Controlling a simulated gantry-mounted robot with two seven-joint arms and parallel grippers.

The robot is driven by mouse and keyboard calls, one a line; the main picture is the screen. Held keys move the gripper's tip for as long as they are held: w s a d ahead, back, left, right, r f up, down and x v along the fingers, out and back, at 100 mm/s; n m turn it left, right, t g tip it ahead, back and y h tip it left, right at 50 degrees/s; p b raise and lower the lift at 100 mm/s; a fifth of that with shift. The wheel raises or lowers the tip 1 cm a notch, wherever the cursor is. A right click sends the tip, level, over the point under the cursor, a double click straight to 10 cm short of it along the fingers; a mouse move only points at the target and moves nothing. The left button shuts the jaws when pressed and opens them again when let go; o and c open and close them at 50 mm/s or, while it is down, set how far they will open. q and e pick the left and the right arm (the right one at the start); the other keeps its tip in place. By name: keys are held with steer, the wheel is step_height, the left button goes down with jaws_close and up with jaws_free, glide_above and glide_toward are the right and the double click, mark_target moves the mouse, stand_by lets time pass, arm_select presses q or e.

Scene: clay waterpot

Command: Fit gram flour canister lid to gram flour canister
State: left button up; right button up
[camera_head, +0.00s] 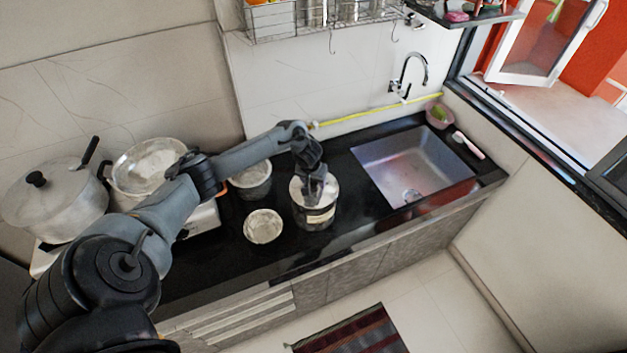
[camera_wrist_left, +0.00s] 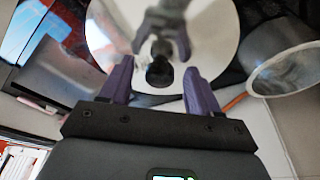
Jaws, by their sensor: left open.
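The gram flour canister (camera_head: 317,218), a round metal pot with a pale label, stands upright on the black counter left of the sink. The canister lid (camera_head: 299,188) is a shiny disc at the canister's top; whether it is fully seated cannot be told. In the left wrist view the mirror-like lid (camera_wrist_left: 112,38) has a black knob (camera_wrist_left: 160,73). My left gripper (camera_head: 315,190) points down over the lid and hides part of it. Its two fingers (camera_wrist_left: 158,82) are open, one on each side of the knob, with gaps visible. My right gripper is not in view.
A shallow bowl (camera_head: 263,227) and a deeper pot (camera_head: 252,184) stand left of the canister. The sink (camera_head: 412,165) lies to the right. A lidded pot (camera_head: 55,207) and a pan (camera_head: 147,166) are at the far left. A rack (camera_head: 320,22) hangs above.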

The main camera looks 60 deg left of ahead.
arm_select(q)
steer(key=p+v, duration=0.1)
steer(key=v, duration=0.9)
steer(key=shift+r, duration=0.4)
steer(key=shift+s, duration=0.1)
